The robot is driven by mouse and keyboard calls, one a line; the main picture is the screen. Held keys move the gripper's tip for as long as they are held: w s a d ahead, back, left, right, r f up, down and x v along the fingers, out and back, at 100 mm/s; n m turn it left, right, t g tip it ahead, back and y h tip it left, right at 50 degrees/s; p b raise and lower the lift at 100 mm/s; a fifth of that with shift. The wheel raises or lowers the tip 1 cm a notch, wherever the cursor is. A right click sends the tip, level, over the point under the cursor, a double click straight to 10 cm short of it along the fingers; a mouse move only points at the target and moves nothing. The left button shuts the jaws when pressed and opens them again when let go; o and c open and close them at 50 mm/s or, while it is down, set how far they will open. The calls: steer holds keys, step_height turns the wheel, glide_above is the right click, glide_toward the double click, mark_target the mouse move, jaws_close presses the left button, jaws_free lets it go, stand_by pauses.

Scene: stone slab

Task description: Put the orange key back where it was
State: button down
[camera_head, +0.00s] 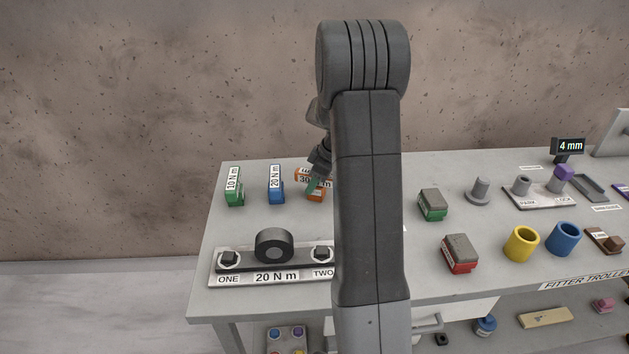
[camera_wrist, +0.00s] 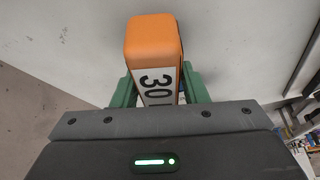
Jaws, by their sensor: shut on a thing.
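The orange key (camera_head: 316,196) with a white "30" label is at the back of the bench, right of the blue key, partly hidden by my arm. In the wrist view the orange key (camera_wrist: 153,42) sits between the two green fingers of my gripper (camera_wrist: 157,92), which are shut on it. In the head view my gripper (camera_head: 314,185) comes down on it from above. I cannot tell whether its underside touches the bench. The blue "20 N m" key (camera_head: 276,193) and green "10 N m" key (camera_head: 234,196) stand in a row to its left.
A plate (camera_head: 255,281) marked ONE, TWO and 20 N m stands in front, carrying a black round part (camera_head: 274,245). Right of my arm are a green block (camera_head: 432,205), a red block (camera_head: 459,254), a yellow cup (camera_head: 521,244) and a blue cup (camera_head: 563,239). The back left corner is clear.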

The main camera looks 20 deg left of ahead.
steer(key=c, duration=0.8)
jaws_free()
steer(key=shift+c, duration=0.2)
steer(key=v, duration=1.2)
steer(key=shift+r, duration=0.1)
steer(key=x, duration=1.2)
steer(key=shift+r, duration=1.7)
steer(key=shift+f, duration=0.1)
